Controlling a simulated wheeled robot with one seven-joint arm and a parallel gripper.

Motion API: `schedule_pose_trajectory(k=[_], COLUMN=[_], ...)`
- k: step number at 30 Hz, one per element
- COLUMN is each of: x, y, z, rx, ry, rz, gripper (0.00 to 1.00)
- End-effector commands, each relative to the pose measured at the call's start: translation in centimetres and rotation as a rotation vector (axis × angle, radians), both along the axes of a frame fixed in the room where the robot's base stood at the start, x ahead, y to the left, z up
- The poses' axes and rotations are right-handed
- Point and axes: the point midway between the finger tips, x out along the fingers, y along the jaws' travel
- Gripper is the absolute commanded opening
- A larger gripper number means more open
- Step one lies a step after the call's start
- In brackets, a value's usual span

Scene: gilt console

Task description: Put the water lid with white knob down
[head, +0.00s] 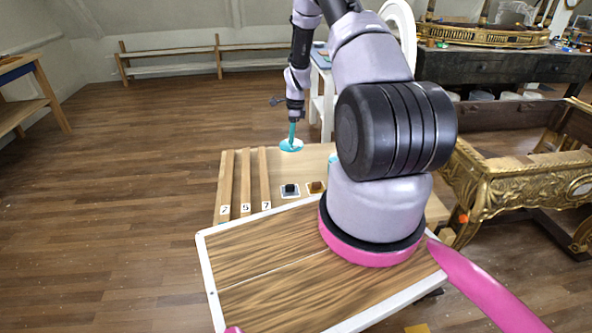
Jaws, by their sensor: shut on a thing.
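The water lid with white knob (287,147) is a small teal disc with a white spot on top, in the middle of the head view. My gripper (293,139) points down and is shut on it, at its knob. The lid appears to be above the far part of a light wooden table (300,163); whether it touches the surface I cannot tell. Another teal piece (332,158) shows on the table to the right, partly hidden behind my arm.
On the table, numbered wooden strips (245,180) lie at the left. A black block (290,188) and a brown block (316,186) sit on pale squares near the front. A gilt console (510,190) stands at right. My arm hides the table's right part.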

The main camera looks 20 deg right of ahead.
Motion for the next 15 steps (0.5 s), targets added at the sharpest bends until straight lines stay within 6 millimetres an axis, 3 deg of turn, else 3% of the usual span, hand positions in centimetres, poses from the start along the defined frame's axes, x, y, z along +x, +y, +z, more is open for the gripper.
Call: schedule_pose_trajectory(k=[6,10,15], x=[1.3,1.6,1.6], y=[-2.8,-3.4,-3.4], z=[-2.7,-3.7,-6.9], rx=[0.012,0.016,0.018], ry=[-0.003,-0.004,-0.002], rz=[-0.359,-0.439,-0.454], gripper=[0.0,0.0,0.0])
